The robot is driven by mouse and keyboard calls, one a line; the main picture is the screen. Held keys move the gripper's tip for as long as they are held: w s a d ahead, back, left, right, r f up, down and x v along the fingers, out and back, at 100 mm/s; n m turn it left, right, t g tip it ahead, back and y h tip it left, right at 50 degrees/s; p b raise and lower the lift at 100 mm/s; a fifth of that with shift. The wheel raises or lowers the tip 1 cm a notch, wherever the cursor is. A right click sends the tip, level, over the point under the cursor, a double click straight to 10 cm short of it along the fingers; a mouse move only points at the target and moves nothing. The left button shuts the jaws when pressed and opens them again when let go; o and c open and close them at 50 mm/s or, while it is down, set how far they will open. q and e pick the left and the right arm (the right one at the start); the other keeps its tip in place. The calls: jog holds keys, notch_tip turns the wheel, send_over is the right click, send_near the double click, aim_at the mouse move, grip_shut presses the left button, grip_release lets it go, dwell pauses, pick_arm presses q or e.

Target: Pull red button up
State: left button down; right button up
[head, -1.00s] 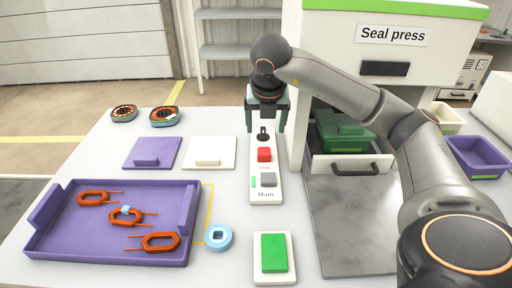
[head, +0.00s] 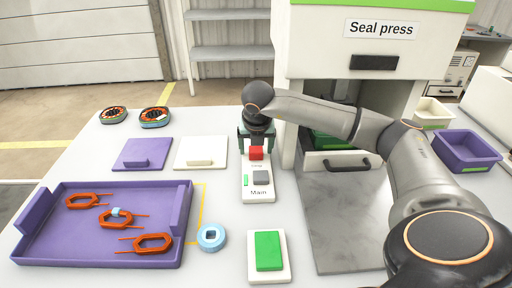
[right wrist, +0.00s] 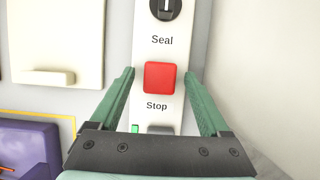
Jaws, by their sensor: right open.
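The red button (head: 256,153) sits on a white control panel (head: 258,193), and in the right wrist view the red button (right wrist: 160,77) shows above the label Stop. My right gripper (head: 257,146) is over the panel at the red button. In the right wrist view its two green fingers (right wrist: 160,80) are open, one on each side of the button, with a gap to it on both sides. Nothing is held. Whether the button is pressed in cannot be told. My left gripper is not in view.
A black knob (right wrist: 165,8) lies beyond the button and a grey switch (head: 260,177) nearer. The seal press (head: 382,60) stands close on the right. A green button (head: 268,250) is in front; a purple tray (head: 30,240) lies left.

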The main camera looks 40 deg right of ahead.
grip_shut()
dwell(0.5)
